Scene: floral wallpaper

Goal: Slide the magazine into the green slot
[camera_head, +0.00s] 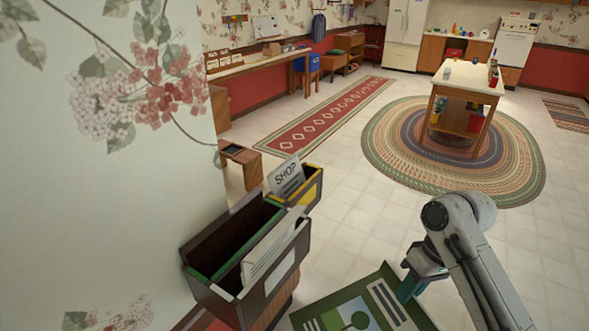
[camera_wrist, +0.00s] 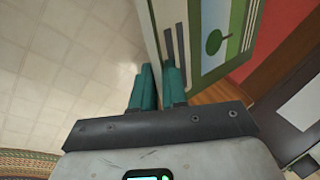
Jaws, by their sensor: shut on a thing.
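The magazine (camera_head: 345,312) has a green border and a picture of a tree. Its lower part runs out of the head view at the bottom. My gripper (camera_head: 412,286) is shut on its right edge; in the wrist view the teal fingers (camera_wrist: 158,88) pinch the magazine (camera_wrist: 235,62). The green slot (camera_head: 207,274) is the green-rimmed compartment of a dark brown wall rack, left of and above the magazine in the head view. The slot's inside is dark. The magazine is apart from the rack.
A yellow-rimmed compartment (camera_head: 312,190) beyond the green one holds a paper marked SHOP (camera_head: 286,177). White papers (camera_head: 268,252) stand along the rack's right side. A flowered wall (camera_head: 110,190) borders the rack on the left. Tiled floor (camera_head: 345,205) is open to the right.

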